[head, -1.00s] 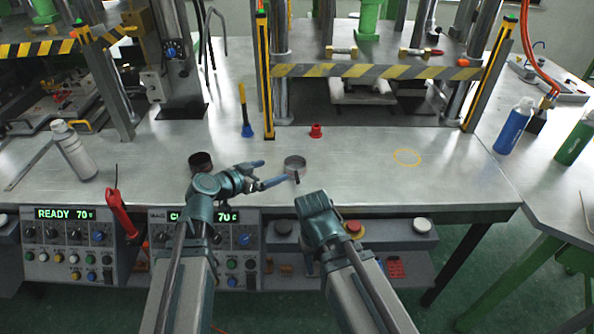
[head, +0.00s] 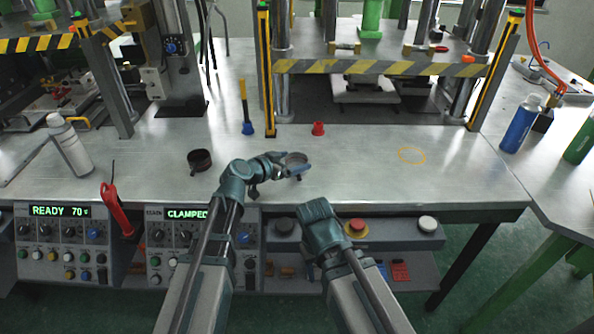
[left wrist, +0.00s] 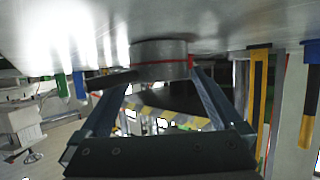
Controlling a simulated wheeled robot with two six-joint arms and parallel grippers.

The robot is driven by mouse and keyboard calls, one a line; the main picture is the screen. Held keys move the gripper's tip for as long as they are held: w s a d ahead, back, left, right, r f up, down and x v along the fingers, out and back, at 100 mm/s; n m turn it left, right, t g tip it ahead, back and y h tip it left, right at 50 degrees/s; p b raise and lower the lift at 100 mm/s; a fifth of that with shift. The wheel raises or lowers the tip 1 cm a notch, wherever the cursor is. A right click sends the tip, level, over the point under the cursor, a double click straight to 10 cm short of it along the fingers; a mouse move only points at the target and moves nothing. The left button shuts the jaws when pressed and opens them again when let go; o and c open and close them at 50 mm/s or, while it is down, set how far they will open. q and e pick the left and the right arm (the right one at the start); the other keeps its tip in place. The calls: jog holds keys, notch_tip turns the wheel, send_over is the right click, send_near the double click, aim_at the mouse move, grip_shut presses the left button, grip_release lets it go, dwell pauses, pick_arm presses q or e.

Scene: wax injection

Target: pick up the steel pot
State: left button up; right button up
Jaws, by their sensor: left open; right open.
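The steel pot (head: 297,158) is a small round grey vessel standing on the bench near its front edge. In the left wrist view the pot (left wrist: 160,58) shows upside down between the two fingertips, with a reddish line near its rim and a dark handle pointing left. My left gripper (head: 287,167) is open, its fingers reaching one on each side of the pot; I cannot tell whether they touch it. My right gripper (head: 318,210) is lower, in front of the bench edge, empty, its fingers hardly visible; it is open.
A dark pot (head: 200,160) stands left of my left gripper. A red cup (head: 318,128) and a blue-based brush (head: 247,125) stand behind. A white bottle (head: 68,144) is at the far left. The bench right of the steel pot, with a yellow ring (head: 411,156), is clear.

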pick_arm(q)
jog(key=shift+x, duration=0.8)
jog(key=shift+c, duration=0.2)
jog(key=c, duration=1.2)
jog(key=shift+r, duration=0.1)
